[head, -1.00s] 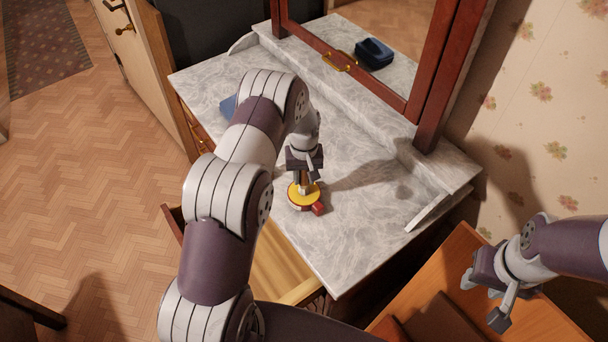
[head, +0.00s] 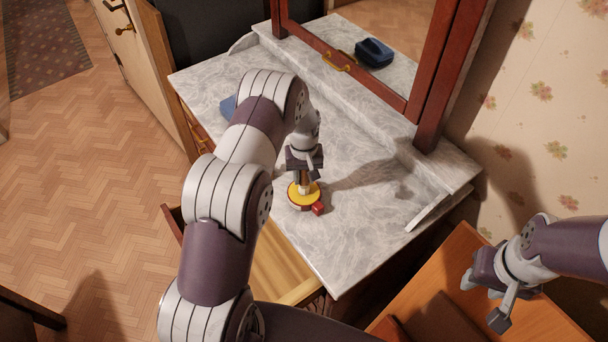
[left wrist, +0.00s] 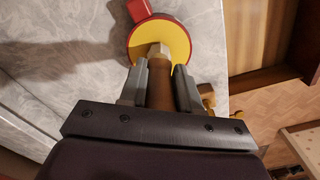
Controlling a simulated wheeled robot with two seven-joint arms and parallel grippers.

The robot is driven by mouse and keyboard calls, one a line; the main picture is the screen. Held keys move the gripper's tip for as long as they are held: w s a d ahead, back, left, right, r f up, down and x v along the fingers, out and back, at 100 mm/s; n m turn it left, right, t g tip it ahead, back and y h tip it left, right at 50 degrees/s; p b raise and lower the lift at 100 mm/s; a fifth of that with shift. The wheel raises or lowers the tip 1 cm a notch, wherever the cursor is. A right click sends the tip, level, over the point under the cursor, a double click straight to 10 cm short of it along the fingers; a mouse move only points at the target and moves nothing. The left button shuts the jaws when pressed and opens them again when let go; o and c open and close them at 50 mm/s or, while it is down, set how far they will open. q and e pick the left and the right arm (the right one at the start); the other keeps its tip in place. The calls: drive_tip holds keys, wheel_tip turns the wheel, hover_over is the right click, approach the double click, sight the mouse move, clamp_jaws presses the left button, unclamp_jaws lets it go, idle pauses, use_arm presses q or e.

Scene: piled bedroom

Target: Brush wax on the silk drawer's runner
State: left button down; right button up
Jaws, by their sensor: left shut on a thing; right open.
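My left gripper (head: 304,172) is shut on a brush (left wrist: 163,84) with a brown handle and points down over the marble top. The pale tip of the brush is at the yellow wax inside a round red-rimmed tin (head: 293,200). The tin also shows in the left wrist view (left wrist: 180,38). A pulled-out drawer (head: 277,262) with a light wood inside stands below the front edge, partly hidden by my left arm. I cannot make out its runner clearly. My right gripper (head: 484,300) is open and empty at the lower right.
A small red block (head: 318,208) touches or adjoins the tin. A blue object (head: 228,105) lies on the marble top (head: 370,225), partly behind my arm, and the mirror (head: 400,35) reflects a blue box. An orange wooden surface (head: 540,325) lies under my right gripper.

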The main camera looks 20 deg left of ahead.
use_arm(q)
drive_tip(key=shift+r+p, duration=2.25)
drive_tip(key=shift+r, duration=1.25)
use_arm(e)
wheel_tip(320, 180, up, 4)
drive_tip(key=shift+r, duration=0.15)
use_arm(q)
drive_tip(key=shift+f, duration=0.1)
